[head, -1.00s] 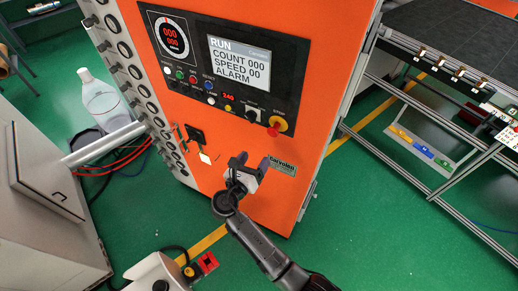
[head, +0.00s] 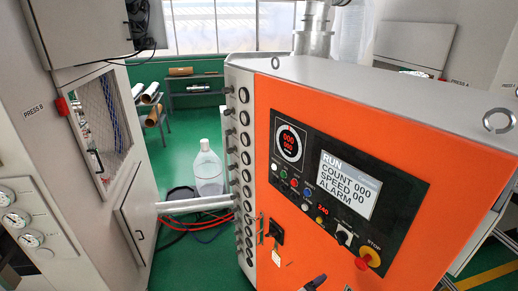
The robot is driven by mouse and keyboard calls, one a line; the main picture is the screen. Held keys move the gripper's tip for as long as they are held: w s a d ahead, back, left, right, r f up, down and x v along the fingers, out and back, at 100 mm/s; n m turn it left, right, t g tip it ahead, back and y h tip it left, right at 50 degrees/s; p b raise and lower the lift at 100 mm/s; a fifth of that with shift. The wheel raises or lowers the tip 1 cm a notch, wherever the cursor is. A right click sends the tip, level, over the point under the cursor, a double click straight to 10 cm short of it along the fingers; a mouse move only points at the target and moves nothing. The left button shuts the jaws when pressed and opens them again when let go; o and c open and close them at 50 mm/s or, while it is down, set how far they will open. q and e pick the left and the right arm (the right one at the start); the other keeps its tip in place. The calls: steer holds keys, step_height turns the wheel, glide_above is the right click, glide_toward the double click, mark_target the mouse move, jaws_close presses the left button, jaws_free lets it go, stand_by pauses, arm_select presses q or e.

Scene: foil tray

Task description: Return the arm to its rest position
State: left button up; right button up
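Only a small dark piece of my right gripper or arm (head: 314,283) shows at the bottom edge of the head view, in front of the lower part of the orange control cabinet (head: 420,135). The rest of that arm is below the picture. Whether its fingers are open or shut is hidden, and I cannot tell whether it touches the cabinet. My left gripper is not in view.
The cabinet front carries a control panel (head: 300,205) with a screen reading RUN and a red stop knob (head: 366,261). A clear bottle (head: 208,170) stands left of it, near a grey pipe (head: 190,205). A grey press (head: 50,175) fills the left. Green floor lies between.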

steer(key=s+a+f+m+g+y, duration=0.1)
steer(key=s+a+m+g+y, duration=0.1)
steer(key=s+m+y, duration=1.75)
steer(key=s+d+f+m+g+h, duration=0.1)
steer(key=s+f+g+h, duration=0.1)
steer(key=s+f, duration=0.2)
steer(key=s+d+f+m+g+h, duration=0.1)
steer(key=s+f, duration=0.4)
steer(key=s, duration=0.5)
steer(key=shift+d+f+g+h, duration=0.3)
steer(key=shift+d+g+h, duration=0.25)
steer(key=shift+d, duration=0.2)
steer(key=shift+c, duration=0.3)
